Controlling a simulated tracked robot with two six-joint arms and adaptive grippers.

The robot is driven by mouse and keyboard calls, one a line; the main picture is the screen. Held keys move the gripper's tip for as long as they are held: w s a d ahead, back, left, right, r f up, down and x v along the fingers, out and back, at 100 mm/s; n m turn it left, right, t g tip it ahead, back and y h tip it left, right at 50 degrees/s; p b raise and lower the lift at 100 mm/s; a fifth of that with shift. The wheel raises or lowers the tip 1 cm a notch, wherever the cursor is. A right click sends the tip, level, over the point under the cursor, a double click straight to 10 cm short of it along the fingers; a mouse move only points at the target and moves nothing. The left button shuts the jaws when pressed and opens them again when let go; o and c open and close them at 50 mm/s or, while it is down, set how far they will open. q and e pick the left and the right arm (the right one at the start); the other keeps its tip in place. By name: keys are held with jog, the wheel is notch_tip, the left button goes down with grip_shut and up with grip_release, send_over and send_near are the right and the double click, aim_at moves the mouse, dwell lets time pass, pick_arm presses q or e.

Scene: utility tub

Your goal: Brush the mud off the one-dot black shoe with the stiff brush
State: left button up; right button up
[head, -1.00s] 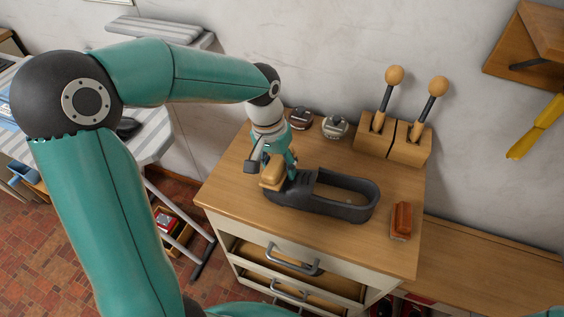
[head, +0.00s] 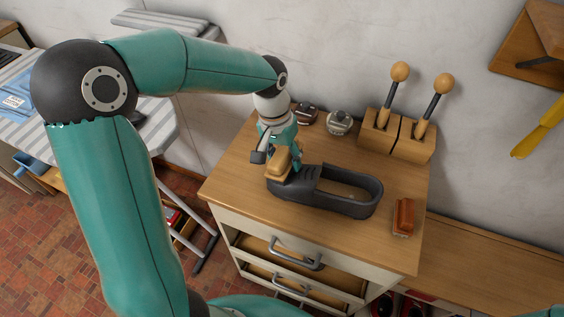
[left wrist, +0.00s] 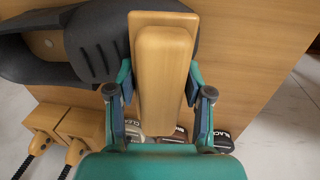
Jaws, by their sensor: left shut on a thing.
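The black shoe (head: 352,208) lies on the wooden cabinet top, its open side facing up and its toe to the left. It also shows in the left wrist view (left wrist: 95,45). My left gripper (head: 283,160) is shut on a brush with a tan wooden back (head: 277,168). The brush (left wrist: 163,70) lies between the two fingers in the left wrist view, over or beside the toe end. Its bristles are hidden, and I cannot tell whether they touch the shoe. My right gripper is not in view.
A red-brown brush (head: 403,217) lies at the right of the cabinet top (head: 320,232). Polish tins (head: 339,122) stand at the back, near a wooden block (head: 397,137) with two knobbed handles. An ironing board (head: 150,120) stands left. The front of the top is clear.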

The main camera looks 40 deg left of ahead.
pick_arm(q)
jog(key=shift+w+f, duration=0.1)
jog(key=shift+w, duration=0.1)
jog(key=shift+w+a+r+p, duration=0.1)
jog(key=shift+a+r+p, duration=0.05)
jog(key=shift+r+p, duration=0.35)
jog(key=shift+s+a+r+p, duration=0.1)
jog(key=shift+a+r+p, duration=0.1)
jog(key=shift+r+p, duration=0.9)
jog(key=shift+s+a+r+p, duration=0.15)
jog(key=shift+r+p, duration=0.65)
jog(key=shift+r, duration=0.6)
jog(key=shift+w, duration=0.1)
jog(key=shift+a+r+p, duration=0.2)
jog(key=shift+r+p, duration=1)
jog(key=shift+r, duration=0.35)
jog(key=shift+f, duration=0.1)
